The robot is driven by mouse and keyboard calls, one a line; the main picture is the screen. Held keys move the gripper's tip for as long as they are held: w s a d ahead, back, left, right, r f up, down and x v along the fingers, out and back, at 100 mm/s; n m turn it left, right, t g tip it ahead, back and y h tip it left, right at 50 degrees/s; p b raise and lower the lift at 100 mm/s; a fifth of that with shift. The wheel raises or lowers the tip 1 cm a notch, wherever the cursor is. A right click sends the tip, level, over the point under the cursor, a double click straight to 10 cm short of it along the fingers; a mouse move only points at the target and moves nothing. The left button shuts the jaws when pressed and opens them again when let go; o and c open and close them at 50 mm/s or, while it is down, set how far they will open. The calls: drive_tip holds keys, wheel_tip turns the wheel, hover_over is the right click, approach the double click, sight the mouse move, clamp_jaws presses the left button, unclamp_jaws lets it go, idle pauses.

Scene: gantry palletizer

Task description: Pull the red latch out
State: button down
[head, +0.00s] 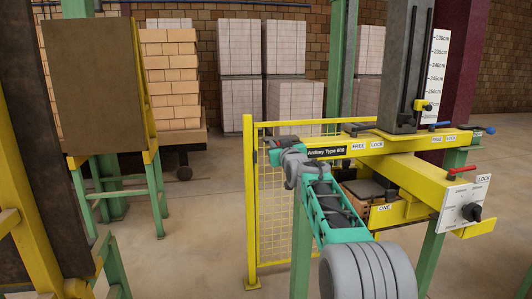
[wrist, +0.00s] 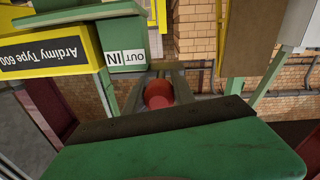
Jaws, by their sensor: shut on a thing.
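The red latch (wrist: 158,95) shows in the wrist view as a round red knob below a small green block (wrist: 124,40) with IN and OUT labels. My gripper (wrist: 166,84) is shut on the red latch, its dark fingers on either side of the knob. In the head view my gripper (head: 276,150) is at the left end of the yellow beam (head: 375,143) marked Ardimy Type 600. There my gripper hides the latch. How far out the latch sits cannot be told.
A yellow mesh fence (head: 249,200) stands close by my gripper on the left. A brown panel (head: 94,85) on green legs stands at the left. Open floor lies between.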

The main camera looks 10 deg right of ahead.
drive_tip(key=shift+a, duration=0.15)
drive_tip(key=c, duration=1.3)
unclamp_jaws()
drive_tip(key=shift+a, duration=0.2)
drive_tip(key=shift+c, duration=0.2)
drive_tip(key=shift+d, duration=0.1)
drive_tip(key=shift+s+f, duration=0.1)
drive_tip(key=shift+s, duration=0.25)
drive_tip(key=s+b, duration=0.3)
drive_tip(key=s, duration=0.4)
